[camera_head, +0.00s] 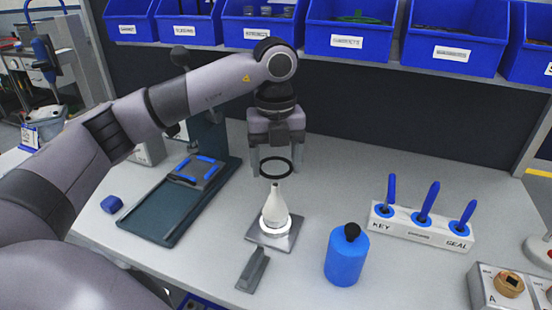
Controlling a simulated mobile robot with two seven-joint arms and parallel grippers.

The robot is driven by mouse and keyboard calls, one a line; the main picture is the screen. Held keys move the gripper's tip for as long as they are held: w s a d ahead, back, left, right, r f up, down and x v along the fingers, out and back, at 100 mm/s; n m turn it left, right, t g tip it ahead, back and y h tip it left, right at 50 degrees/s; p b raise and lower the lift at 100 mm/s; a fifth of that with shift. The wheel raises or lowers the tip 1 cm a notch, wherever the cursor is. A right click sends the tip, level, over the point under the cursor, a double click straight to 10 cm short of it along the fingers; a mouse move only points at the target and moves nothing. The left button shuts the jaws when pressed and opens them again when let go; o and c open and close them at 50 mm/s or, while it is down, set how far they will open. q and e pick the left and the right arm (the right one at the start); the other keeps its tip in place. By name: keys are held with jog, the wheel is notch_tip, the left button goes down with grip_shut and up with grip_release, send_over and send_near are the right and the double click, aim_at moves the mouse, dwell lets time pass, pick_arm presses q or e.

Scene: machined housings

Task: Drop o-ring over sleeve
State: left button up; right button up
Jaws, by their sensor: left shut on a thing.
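My left gripper (276,172) points down over the bench, its two fingers shut on a black o-ring (276,178). The o-ring is held roughly level, above the bench. A pale, tapered sleeve (275,208) stands upright on a square grey metal plate (288,240) with a bright ring around its foot. In the picture the o-ring shows just above and behind the narrow tip of the sleeve, apart from it. My right gripper is out of view.
A blue bottle with a black knob (346,262) stands right of the sleeve. A grey block (253,270) lies in front. A white rack (425,232) holds blue-handled tools at right. A dark green stand (165,222) is at left. Blue bins (345,30) line the shelf behind.

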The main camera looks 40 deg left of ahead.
aim_at(276, 199)
pick_arm(q)
jog(key=shift+f+b, duration=1.95)
jog(key=shift+f, duration=1.2)
jog(key=o, duration=1.1)
jog(key=shift+r, duration=0.15)
notch_tip(276, 199, up, 7)
jog(key=shift+s, duration=0.1)
